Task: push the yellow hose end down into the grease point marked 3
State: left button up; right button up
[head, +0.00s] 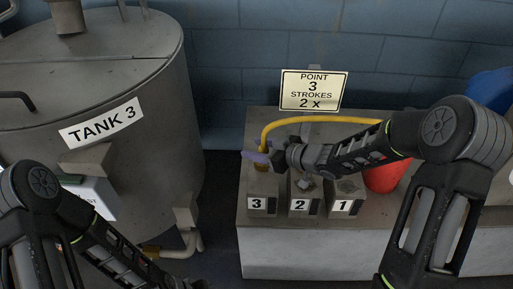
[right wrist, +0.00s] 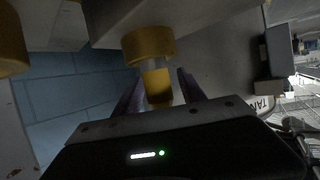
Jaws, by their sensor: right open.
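The yellow hose (head: 320,120) arches over to the leftmost block, marked 3 (head: 262,190), and its end hangs down over that block's top. My right gripper (head: 257,157), with purple fingertips, is level at the hose end, just above block 3. In the right wrist view its open fingers (right wrist: 160,95) stand on either side of a yellow end piece (right wrist: 157,88), with gaps beside it. A wider yellow collar (right wrist: 148,45) is in line with that piece. I cannot tell how deep the end sits. My left arm enters at the lower left; its fingers are outside the view.
Blocks marked 2 (head: 300,196) and 1 (head: 345,196) stand close to the right of block 3 on a grey bench (head: 340,250). A red container (head: 386,176) is behind my right forearm. A sign (head: 313,91) stands behind. Tank 3 (head: 100,90) is at left.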

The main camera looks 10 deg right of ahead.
jog(key=p+v, duration=0.2)
jog(key=v, duration=1)
jog(key=shift+r, duration=0.2)
dwell(0.4)
